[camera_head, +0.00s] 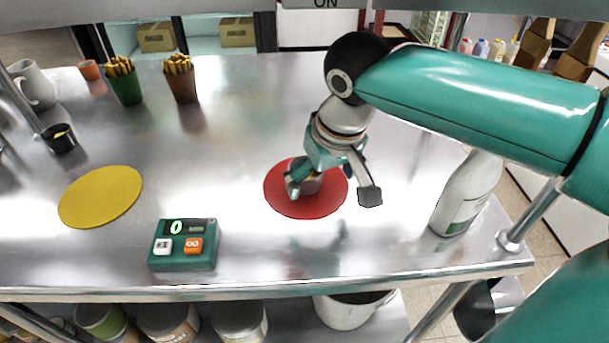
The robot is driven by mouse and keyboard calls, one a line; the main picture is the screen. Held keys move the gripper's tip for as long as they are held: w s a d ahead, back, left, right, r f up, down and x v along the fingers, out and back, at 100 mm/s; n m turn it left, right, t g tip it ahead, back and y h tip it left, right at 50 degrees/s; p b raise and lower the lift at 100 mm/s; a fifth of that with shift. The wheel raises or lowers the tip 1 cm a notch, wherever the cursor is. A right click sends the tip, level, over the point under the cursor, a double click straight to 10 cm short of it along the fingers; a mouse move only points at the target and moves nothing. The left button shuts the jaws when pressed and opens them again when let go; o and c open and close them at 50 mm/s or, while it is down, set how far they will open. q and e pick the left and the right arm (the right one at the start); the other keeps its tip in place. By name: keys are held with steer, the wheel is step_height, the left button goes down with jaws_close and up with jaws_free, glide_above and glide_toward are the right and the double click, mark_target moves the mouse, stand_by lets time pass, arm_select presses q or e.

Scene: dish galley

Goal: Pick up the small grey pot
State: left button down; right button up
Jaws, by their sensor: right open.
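The small grey pot (311,186) stands on the round red mat (307,209) near the middle of the counter. My right gripper (331,192) is over the mat with its fingers spread wide. One finger is at the pot's left side, and the other is out past the mat's right edge. The gripper hides the upper part of the pot, and I cannot tell whether a finger touches it. My left gripper is out of view.
A teal timer box (183,262) and a yellow mat (101,196) lie to the left. A white bottle (467,195) stands at the right. Two cups of fries (124,86) (181,84), a grey jug (34,88) and a black cup (60,143) stand toward the back left.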

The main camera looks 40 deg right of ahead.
steer(key=shift+w+d, duration=0.1)
steer(key=shift+w, duration=0.75)
steer(key=w, duration=0.3)
steer(key=shift+w+d+f, duration=0.2)
steer(key=shift+w+d, duration=0.1)
steer(key=shift+w, duration=0.05)
steer(key=shift+w+f, duration=0.1)
steer(key=shift+f, duration=0.6)
steer(key=shift+w+f, duration=0.15)
steer(key=shift+f, duration=0.4)
steer(key=c, duration=1.4)
steer(key=shift+r, duration=0.1)
